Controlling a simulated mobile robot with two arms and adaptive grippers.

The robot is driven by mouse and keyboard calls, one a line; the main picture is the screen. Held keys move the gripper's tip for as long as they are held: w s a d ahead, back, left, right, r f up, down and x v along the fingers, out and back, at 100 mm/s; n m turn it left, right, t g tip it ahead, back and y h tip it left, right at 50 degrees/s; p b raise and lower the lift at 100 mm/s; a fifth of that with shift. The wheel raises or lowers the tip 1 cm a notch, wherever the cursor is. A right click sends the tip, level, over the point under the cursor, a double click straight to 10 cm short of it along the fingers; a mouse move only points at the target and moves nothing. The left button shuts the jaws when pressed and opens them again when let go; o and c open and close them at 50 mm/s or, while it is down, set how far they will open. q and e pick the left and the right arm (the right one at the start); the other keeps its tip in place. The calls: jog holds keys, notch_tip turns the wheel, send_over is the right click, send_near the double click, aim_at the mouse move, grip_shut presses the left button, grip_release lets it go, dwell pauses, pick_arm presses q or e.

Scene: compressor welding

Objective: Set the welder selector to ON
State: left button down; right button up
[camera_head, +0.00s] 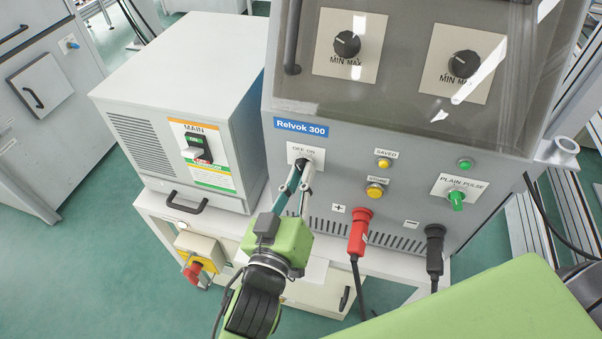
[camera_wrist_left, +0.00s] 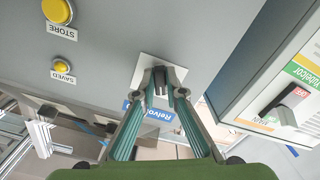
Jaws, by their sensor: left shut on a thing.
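The welder (camera_head: 400,140) is a grey cabinet with a blue "Relvok 300" label. Its OFF/ON selector (camera_wrist_left: 160,88) is a dark knob on a white plate (camera_head: 293,152), below that label. My left gripper (camera_head: 304,164) reaches up to the plate, and its fingers are shut on the selector. In the left wrist view the fingertips (camera_wrist_left: 161,80) stand on both sides of the knob. In the head view the fingers hide most of the knob, so I cannot tell which way it points. My right gripper is not in view.
A MAIN switch box (camera_head: 197,150) stands left of the welder. Right of the selector are yellow buttons (camera_head: 375,191), a green PLAIN/PULSE knob (camera_head: 456,199), and red (camera_head: 360,232) and black (camera_head: 434,250) cable plugs. A red emergency button (camera_head: 193,270) is below.

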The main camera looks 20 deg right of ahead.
pick_arm(q)
jog(key=m+p, duration=0.3)
jog(key=m, duration=0.2)
jog(key=shift+a+r, duration=0.1)
jog(key=m+p, duration=0.1)
jog(key=m, duration=0.2)
jog(key=shift+w, duration=0.1)
jog(key=shift+m+p, duration=0.6)
jog(key=shift+m, duration=0.7)
jog(key=c, duration=2.1)
grip_release()
jog(key=v, duration=1.2)
jog(key=shift+a, duration=0.1)
